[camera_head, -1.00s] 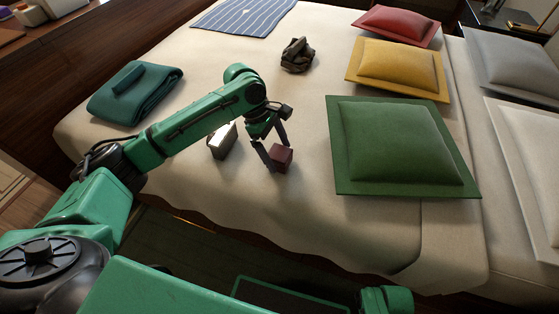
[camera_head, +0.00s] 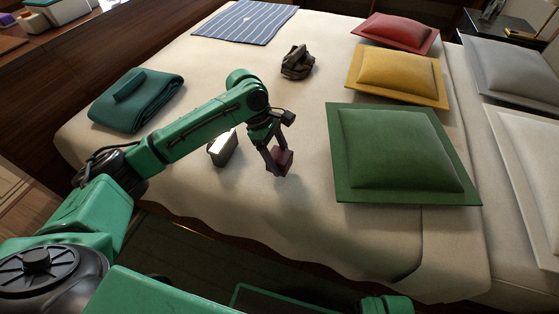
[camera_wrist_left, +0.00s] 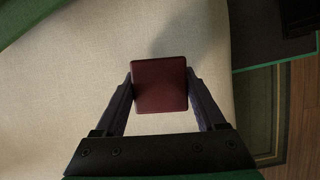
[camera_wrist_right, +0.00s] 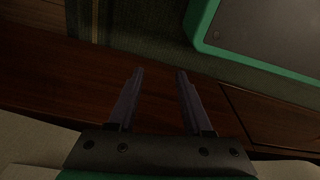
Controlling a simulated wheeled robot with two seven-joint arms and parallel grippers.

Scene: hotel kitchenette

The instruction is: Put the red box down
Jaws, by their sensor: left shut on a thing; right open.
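The red box (camera_head: 284,160) is a small dark red block. My left gripper (camera_head: 276,157) is shut on it, with one finger on each side. In the left wrist view the box (camera_wrist_left: 160,84) sits between the fingertips above the cream bed cover, and a soft shadow lies beside it. I cannot tell exactly how far its underside is from the cover. My right gripper (camera_wrist_right: 155,75) is open and empty in the right wrist view, over a dark wooden surface.
On the bed (camera_head: 290,220) a white-faced box (camera_head: 223,148) stands just left of my left gripper. A dark crumpled thing (camera_head: 298,62) lies behind. A green cushion (camera_head: 400,150) is at right, a folded teal blanket (camera_head: 136,100) at left. The cover in front is clear.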

